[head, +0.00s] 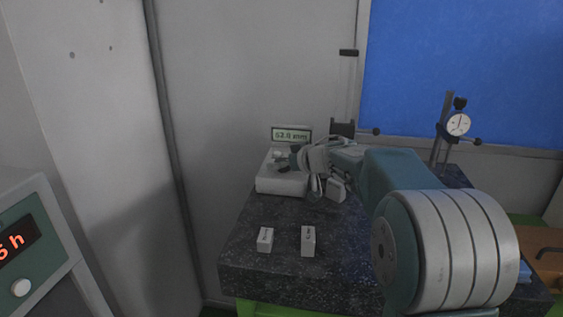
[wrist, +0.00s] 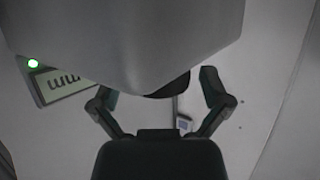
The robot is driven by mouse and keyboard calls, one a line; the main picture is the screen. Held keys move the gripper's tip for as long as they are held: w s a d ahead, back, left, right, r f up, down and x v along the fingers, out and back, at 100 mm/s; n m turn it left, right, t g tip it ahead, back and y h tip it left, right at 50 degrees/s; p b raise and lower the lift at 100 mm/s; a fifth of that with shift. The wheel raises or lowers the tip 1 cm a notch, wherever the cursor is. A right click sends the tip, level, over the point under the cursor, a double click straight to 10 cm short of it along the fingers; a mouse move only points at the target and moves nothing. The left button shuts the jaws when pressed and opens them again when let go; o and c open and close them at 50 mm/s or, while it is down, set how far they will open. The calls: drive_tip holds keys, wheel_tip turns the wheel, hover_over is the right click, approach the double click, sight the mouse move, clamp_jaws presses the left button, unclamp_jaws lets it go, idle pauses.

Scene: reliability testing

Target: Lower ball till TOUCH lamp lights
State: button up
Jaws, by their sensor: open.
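A measuring device with a white base (head: 282,183) stands on the far left of the dark granite table. Its display (head: 292,135) seems to read 62.0 mm. In the wrist view the display (wrist: 62,84) is partly covered, with "mm" upside down, and a small round lamp (wrist: 33,63) beside it glows green; I cannot read its label. My gripper (head: 293,158) is over the device's base. In the wrist view my gripper (wrist: 158,84) has its fingers spread apart. A dark rounded tip (wrist: 168,87) lies between them; I cannot tell whether it is the ball.
Two small labelled white blocks (head: 265,239) (head: 308,241) stand on the table (head: 285,272) near its front. A dial gauge on a stand (head: 458,124) is at the back right. A panel with red digits (head: 25,240) is at the far left.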

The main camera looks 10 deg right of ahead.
drive_tip(key=v, duration=1.2)
drive_tip(key=shift+w, duration=0.1)
idle(1.0)
drive_tip(key=s+d+r+m+t+h, duration=0.2)
drive_tip(key=s+r+m+t+h, duration=0.3)
drive_tip(key=s+h, duration=0.35)
drive_tip(key=s+a+f+g, duration=0.2)
drive_tip(key=s+f+g, duration=0.1)
drive_tip(key=s+f, duration=0.2)
drive_tip(key=s+a+f+m+g+y, duration=0.1)
drive_tip(key=s+a+f+g, duration=0.2)
drive_tip(key=s+f, duration=0.3)
drive_tip(key=s+a+f+g, duration=0.3)
drive_tip(key=s+f+g, duration=0.1)
drive_tip(key=s, duration=0.8)
drive_tip(key=shift+f+g, duration=0.4)
drive_tip(key=shift+f, duration=0.5)
